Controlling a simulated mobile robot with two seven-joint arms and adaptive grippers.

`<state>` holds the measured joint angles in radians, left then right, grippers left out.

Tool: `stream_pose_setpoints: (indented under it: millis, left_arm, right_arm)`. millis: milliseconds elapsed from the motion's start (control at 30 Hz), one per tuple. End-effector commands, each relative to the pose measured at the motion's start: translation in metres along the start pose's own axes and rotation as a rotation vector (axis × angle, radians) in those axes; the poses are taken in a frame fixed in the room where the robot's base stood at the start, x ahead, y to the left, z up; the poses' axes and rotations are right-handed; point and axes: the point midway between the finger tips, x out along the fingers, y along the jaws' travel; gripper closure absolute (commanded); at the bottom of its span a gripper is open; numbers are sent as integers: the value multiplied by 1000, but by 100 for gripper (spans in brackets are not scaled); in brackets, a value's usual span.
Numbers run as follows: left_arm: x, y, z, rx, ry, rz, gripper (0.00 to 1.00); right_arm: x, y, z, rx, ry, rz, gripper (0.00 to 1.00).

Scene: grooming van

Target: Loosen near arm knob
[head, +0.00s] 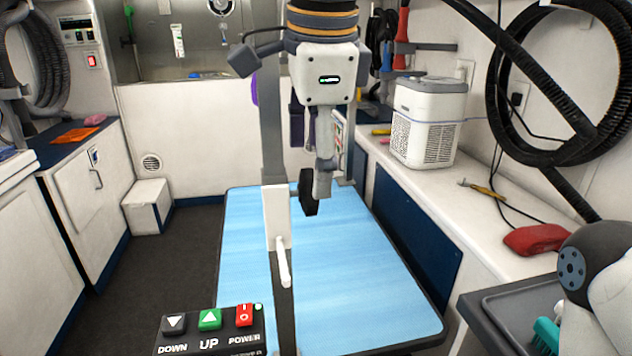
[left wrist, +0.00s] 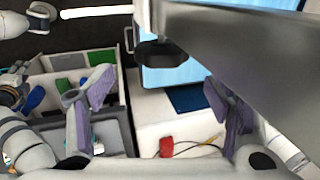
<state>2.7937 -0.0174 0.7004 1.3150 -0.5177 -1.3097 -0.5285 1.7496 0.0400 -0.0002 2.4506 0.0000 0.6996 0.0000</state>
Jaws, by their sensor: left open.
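The black near arm knob (head: 308,194) is beside the grey upright post (head: 271,140), on its right in the head view, by the white clamp (head: 277,215). In the left wrist view the dark, faceted knob (left wrist: 160,52) sits beside the large grey post. My left gripper (head: 322,178) points down from above, close to the knob. It is open and empty, its purple pads wide apart in the left wrist view. The knob lies above the gap between them there, and I see no contact.
The blue grooming table (head: 370,300) spreads below. A control box (head: 210,333) is at the front. A white counter (head: 480,215) on the right holds a white appliance (head: 428,120), a hammer and a red pouch (head: 537,239). Black hose hangs on the right wall.

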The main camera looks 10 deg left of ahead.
Motion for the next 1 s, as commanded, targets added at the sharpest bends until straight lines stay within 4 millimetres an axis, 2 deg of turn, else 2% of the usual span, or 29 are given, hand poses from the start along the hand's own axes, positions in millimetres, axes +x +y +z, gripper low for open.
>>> stream_pose_setpoints:
  millis: [33,100,233,367,567,667,800,1000]
  left_arm:
    - [14,1,1,1,-3,5,27]
    - [29,1,0,1,-1,5,27]
    - [47,0,0,0,0,2,27]
    - [55,0,0,-1,1,-1,27]
    - [56,0,0,-1,1,0,27]
    - [56,0,0,-1,1,0,45]
    - [56,0,0,-1,1,0,76]
    - [56,0,0,-1,0,-6,75]
  right_arm:
    - [0,0,0,0,-1,0,60]
    - [0,0,0,0,0,0,60]
    - [-1,0,-1,0,4,0,60]
    - [-1,0,-2,0,6,0,60]
    - [-1,0,-2,0,5,0,60]
    - [-1,0,-1,0,5,0,60]
    - [-1,0,-1,0,5,0,60]
    - [-1,0,-1,0,5,0,60]
